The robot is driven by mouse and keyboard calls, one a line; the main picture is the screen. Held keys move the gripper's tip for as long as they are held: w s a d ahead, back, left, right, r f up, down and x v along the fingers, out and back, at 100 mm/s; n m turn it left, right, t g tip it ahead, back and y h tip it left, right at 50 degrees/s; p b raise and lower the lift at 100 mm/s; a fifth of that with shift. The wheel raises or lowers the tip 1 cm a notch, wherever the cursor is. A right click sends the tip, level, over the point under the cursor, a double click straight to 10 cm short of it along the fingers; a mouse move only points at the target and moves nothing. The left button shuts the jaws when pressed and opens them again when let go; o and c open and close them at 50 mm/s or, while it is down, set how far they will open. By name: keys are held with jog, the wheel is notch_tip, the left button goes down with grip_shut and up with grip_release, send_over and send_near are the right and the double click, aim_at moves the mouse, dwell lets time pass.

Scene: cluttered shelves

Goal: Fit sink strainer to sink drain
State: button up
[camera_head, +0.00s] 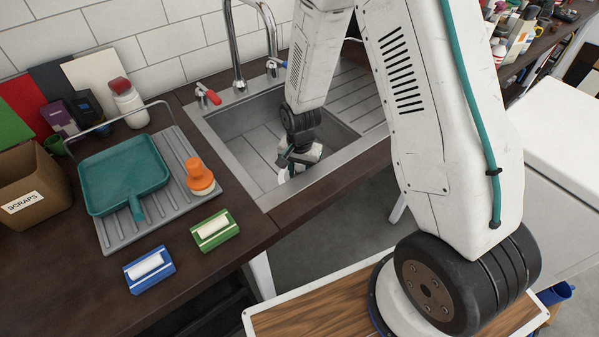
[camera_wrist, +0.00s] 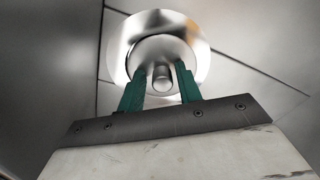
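The sink drain (camera_wrist: 118,50) is a shiny metal ring in the sink floor in the wrist view. The sink strainer (camera_wrist: 160,50), a round metal disc with a knob, shows inside the ring's outline. I cannot tell whether it is seated or just above the drain. My gripper (camera_wrist: 162,70) has its green fingers on either side of the knob, with narrow gaps that look clear of it. In the head view my gripper (camera_head: 290,165) points down low in the sink basin (camera_head: 240,120). The drain and strainer are not clear there.
Left of the sink are a ridged drying mat (camera_head: 115,238), a teal dustpan (camera_head: 125,175), an orange-topped object (camera_head: 199,177), a green box (camera_head: 214,230), a blue box (camera_head: 149,269) and a scraps carton (camera_head: 30,185). A tap (camera_head: 236,50) rises behind the basin.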

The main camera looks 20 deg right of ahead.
jog(key=shift+f, duration=0.1)
grip_shut()
jog(key=c, duration=0.7)
grip_release()
jog(key=shift+s, duration=0.1)
jog(key=shift+s+f, duration=0.1)
grip_shut()
jog(key=shift+w+r, duration=0.2)
jog(key=shift+r, duration=0.85)
jog(key=shift+s, duration=0.1)
